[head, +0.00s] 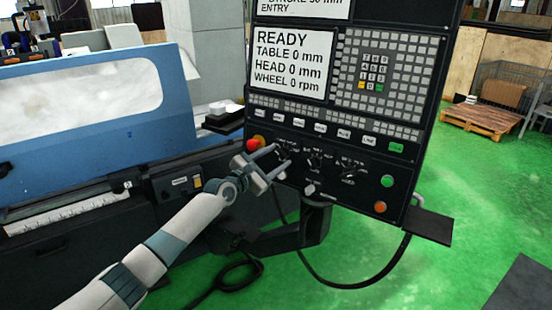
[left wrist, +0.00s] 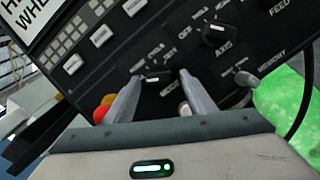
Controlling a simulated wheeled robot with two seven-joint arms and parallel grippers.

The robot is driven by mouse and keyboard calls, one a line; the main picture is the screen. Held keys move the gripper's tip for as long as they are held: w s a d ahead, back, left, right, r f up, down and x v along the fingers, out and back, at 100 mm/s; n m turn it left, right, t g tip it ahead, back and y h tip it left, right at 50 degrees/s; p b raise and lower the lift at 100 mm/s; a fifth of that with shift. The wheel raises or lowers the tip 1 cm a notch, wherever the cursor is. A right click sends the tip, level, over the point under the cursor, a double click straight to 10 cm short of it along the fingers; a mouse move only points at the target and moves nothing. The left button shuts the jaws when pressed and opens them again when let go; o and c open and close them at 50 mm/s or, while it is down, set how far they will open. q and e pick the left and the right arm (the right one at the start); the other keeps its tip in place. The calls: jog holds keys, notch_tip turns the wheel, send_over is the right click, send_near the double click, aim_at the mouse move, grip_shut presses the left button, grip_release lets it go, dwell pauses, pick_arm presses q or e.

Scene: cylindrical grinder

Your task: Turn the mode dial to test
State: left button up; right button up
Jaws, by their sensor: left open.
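The mode dial (left wrist: 157,77) is a small black knob with a light pointer line on the dark control panel (head: 402,135). In the head view the mode dial (head: 284,152) is partly hidden by my left gripper (head: 279,157). My left gripper (left wrist: 160,82) is open, with one finger on each side of the mode dial in the left wrist view. I cannot tell whether the fingers touch it. The printing around the dial is too small and partly covered to read its setting. My right gripper is in neither view.
The axis dial (left wrist: 214,34), the feed dial (head: 350,173) and the memory switch (left wrist: 246,79) sit close by on the panel. A red stop button (head: 253,145) is left of the gripper. A silver knob (left wrist: 184,108) shows between the fingers. The blue machine guard (head: 95,125) stands left.

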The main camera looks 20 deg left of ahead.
pick_arm(q)
jog(key=shift+w, duration=0.1)
jog(key=c, duration=1)
jog(key=shift+c, duration=0.2)
